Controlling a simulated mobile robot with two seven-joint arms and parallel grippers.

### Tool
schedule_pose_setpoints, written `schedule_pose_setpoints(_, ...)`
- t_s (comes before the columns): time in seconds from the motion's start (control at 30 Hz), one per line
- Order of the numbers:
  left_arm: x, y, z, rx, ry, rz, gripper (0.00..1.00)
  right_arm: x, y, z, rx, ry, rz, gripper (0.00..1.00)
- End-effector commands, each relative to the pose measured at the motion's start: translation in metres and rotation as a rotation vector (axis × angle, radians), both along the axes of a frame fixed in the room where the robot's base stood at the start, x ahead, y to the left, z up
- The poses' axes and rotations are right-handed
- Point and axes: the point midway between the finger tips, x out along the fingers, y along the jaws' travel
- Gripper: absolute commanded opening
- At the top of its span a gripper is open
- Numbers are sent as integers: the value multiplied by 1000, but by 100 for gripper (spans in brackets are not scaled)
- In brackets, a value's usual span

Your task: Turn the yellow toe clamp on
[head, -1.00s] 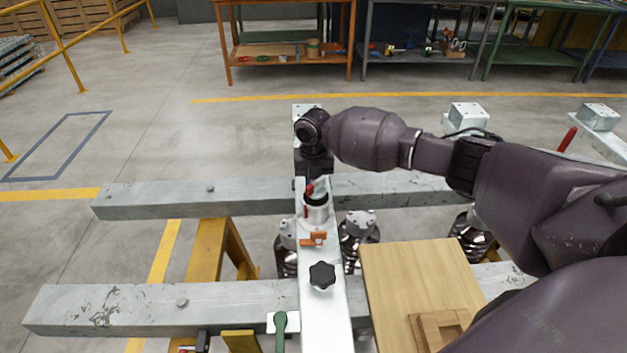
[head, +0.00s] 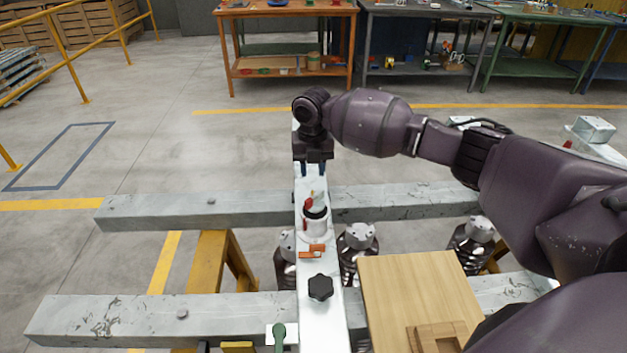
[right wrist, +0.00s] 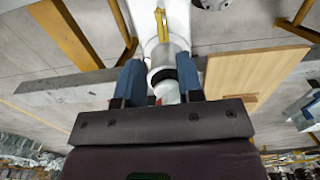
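A yellow lever-like part (right wrist: 160,24) stands on the white beam near the top of the right wrist view. In the head view a small yellow block (head: 237,346) is cut off at the bottom edge; I cannot tell whether it is the same part. My right gripper (head: 313,171) points down over the far part of the white beam (head: 312,268). Its blue fingers are apart in the right wrist view (right wrist: 160,66), and a white capped fitting shows between and beyond them. I see no grip on anything. My left gripper is out of view.
On the white beam sit a red-handled fitting (head: 310,206), an orange clamp (head: 313,251) and a black star knob (head: 320,288). A green handle (head: 279,334) stands left of the beam. A wooden board (head: 415,295) lies to its right. Grey crossbeams (head: 160,312) run across.

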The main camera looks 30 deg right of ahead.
Motion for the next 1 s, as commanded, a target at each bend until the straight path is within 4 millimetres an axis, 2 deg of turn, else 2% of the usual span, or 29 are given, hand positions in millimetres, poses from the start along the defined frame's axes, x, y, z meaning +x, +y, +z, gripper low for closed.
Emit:
schedule_pose_setpoints(0.03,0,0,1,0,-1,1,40,0,0,8,-1,-2,0,34)
schedule_pose_setpoints(0.2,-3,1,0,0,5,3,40,0,-1,18,-1,0,-1,34)
schedule_pose_setpoints(0.77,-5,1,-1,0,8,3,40,0,0,20,-1,0,-1,34)
schedule_pose_setpoints(0.87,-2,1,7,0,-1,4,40,0,0,33,-1,-11,-1,34)
schedule_pose_setpoints(0.97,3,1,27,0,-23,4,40,1,0,64,-1,-37,-1,34)
schedule_pose_setpoints(1.0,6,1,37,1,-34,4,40,1,0,80,0,-50,-1,34)
